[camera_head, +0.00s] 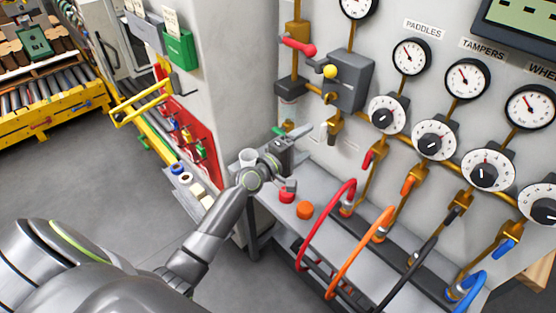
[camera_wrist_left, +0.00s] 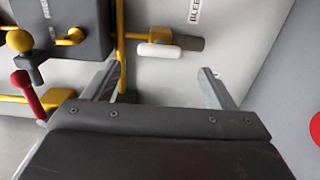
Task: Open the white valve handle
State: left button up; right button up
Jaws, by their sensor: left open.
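The white valve handle (camera_head: 323,131) hangs beside a brass fitting below the grey box on the wall panel. In the left wrist view, the white handle (camera_wrist_left: 158,50) lies crosswise, with a dark grey piece at its right end. My left gripper (camera_head: 294,132) is just left of the handle in the head view. In the left wrist view, my left gripper (camera_wrist_left: 163,78) is open and empty, with the handle ahead of the gap between its fingers. I see no contact with it. My right gripper is in neither view.
A grey box (camera_head: 350,80) with a yellow knob (camera_head: 330,71) and a red handle (camera_head: 298,46) sit above. Gauges and dials fill the panel to the right. Red, orange, black and blue hoses (camera_head: 330,215) rise from the shelf below.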

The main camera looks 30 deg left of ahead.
pick_arm(q)
jog(key=b+v, duration=0.1)
jog(key=v, duration=0.8)
jog(key=shift+s, duration=0.25)
jog(key=s+a+f+m+g+y, duration=0.2)
jog(key=s+a+f, duration=0.15)
jog(key=f, duration=0.75)
jog(key=s+a+f+m+g+y, duration=0.1)
jog(key=s+a+f+g+y, duration=0.2)
jog(key=f, duration=0.9)
jog(key=s+a+f+m+g+y, duration=0.15)
jog(key=s+f, duration=0.35)
jog(key=f, duration=0.6)
jog(key=s+d+f+m+g, duration=0.1)
jog(key=s+f+m+g, duration=0.2)
jog(key=s+f, duration=0.3)
jog(key=s+d+f+m+g, duration=0.1)
jog(key=s+f+m+g, duration=0.2)
jog(key=s+f, duration=0.4)
jog(key=s+d+f+m+g, duration=0.1)
jog(key=s+f+m+g, duration=0.2)
jog(key=s, duration=1.8)
notch_tip(320, 180, down, 4)
jog(key=shift+d+r+y, duration=0.15)
jog(key=shift+d+y, duration=0.15)
jog(key=shift+y, duration=0.05)
